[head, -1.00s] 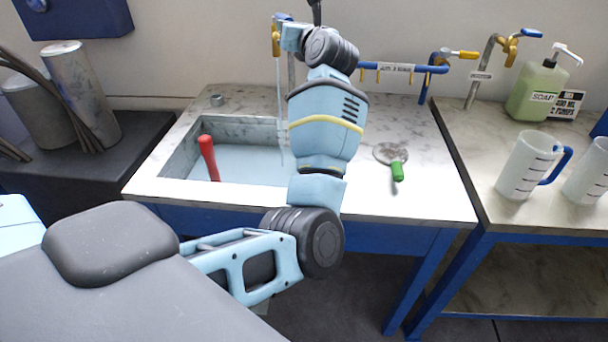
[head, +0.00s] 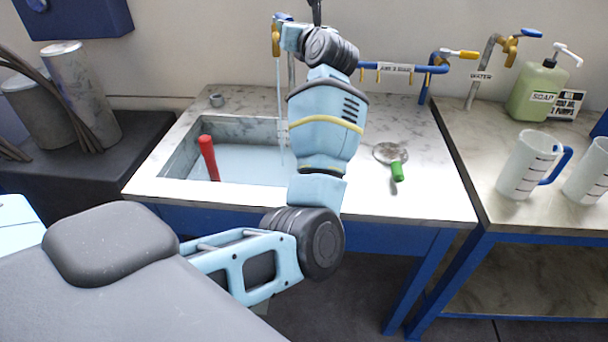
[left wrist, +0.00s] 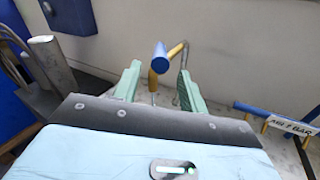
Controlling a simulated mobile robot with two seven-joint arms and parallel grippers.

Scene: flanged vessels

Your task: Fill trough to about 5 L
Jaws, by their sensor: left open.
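The trough (head: 176,160) is a basin set in the marble-topped bench, with pale water (head: 250,168) in it. A thin stream (head: 280,110) falls into it from the yellow-brass tap (head: 276,42) at the back wall. A red-handled tool (head: 208,158) leans in the basin. In the left wrist view my left gripper (left wrist: 160,70) is open, its two green fingers on either side of the tap's blue handle (left wrist: 160,57) and apart from it. In the head view my left arm hides part of the basin's right side. My right gripper is out of view.
A green-handled strainer (head: 396,168) lies on the bench right of the basin. A blue pipe (head: 405,68) with hooks runs along the wall. The right-hand table holds measuring jugs (head: 521,165), a soap bottle (head: 537,92) and a tap labelled water (head: 508,47). Metal cylinders (head: 84,95) stand at left.

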